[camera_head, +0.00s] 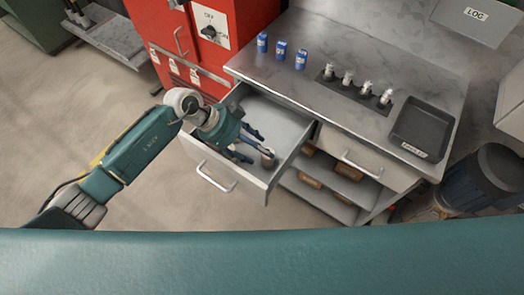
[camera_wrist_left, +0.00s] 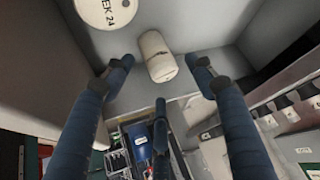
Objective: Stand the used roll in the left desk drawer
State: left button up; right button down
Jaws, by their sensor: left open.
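The left desk drawer (camera_head: 232,170) is pulled out from the desk. My left gripper (camera_head: 257,148) is over the drawer, fingers spread and pointing into it. A small pale roll (camera_head: 268,158) is in the drawer by the fingertips, near its right side. In the left wrist view the cream roll (camera_wrist_left: 157,57) lies between the open fingertips of my gripper (camera_wrist_left: 160,76), with a gap on each side. A cream round face marked "EK 24" (camera_wrist_left: 105,8) is cut off at the top edge. My right gripper is out of view.
On the desk top (camera_head: 340,125) are several blue cans (camera_head: 281,50), several small silver-topped items in a dark strip (camera_head: 347,79) and a black tray (camera_head: 421,130). Brown rolls (camera_head: 309,181) lie on the shelf below. A red cabinet (camera_head: 150,45) stands behind left; a dark bin (camera_head: 480,180) is right.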

pick_arm(q)
jog(key=v, duration=0.9)
